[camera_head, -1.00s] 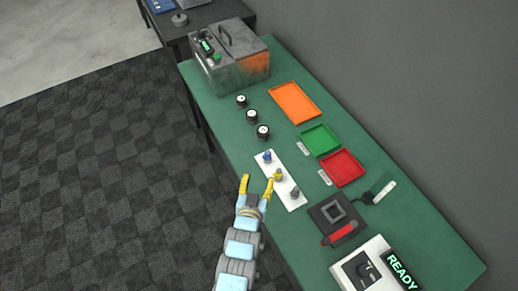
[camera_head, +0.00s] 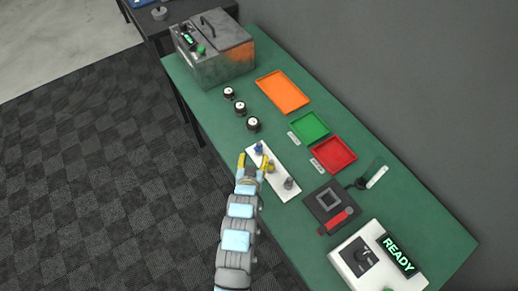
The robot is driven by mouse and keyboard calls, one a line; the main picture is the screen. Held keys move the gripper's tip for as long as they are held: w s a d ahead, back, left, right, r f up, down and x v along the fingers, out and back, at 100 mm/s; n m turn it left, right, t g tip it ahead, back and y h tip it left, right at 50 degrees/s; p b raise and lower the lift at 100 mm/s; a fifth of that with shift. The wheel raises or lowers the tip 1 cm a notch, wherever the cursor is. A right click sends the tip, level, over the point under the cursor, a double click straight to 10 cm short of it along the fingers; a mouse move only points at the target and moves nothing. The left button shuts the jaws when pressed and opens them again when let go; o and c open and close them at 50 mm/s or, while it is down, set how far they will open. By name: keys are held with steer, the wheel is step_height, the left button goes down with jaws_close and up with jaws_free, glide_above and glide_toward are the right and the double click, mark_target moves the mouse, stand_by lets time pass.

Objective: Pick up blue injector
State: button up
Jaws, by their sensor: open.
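The blue injector (camera_head: 258,149) stands at the far end of a white holder strip (camera_head: 282,188) on the green table. A yellow injector (camera_head: 270,168) is in the middle of the strip and a grey injector (camera_head: 289,183) at its near end. My gripper (camera_head: 253,157) has yellow fingers, open and apart, at the strip's left edge. Its fingertips are just short of the blue injector in the picture. The right finger partly covers the strip between the blue and yellow injectors. I cannot tell its height above the strip.
Several black-and-white round parts (camera_head: 240,107) stand beyond the strip. Orange (camera_head: 303,98), green (camera_head: 325,122) and red (camera_head: 350,153) trays lie to the right. A black fixture with a red handle (camera_head: 340,219) and a READY box (camera_head: 355,283) are nearer. A metal machine (camera_head: 215,66) stands at the far end.

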mark_target(259, 146)
steer(key=shift+x, duration=1.75)
steer(key=shift+w+d+f+p, duration=0.1)
steer(key=shift+w+d+p, duration=0.1)
steer(key=shift+w, duration=0.25)
steer(key=shift+w+d+f+p, duration=0.1)
steer(key=shift+w+d+p, duration=0.1)
steer(key=shift+w, duration=0.25)
steer(key=shift+x, duration=1.65)
steer(key=shift+f, duration=0.1)
jaws_close()
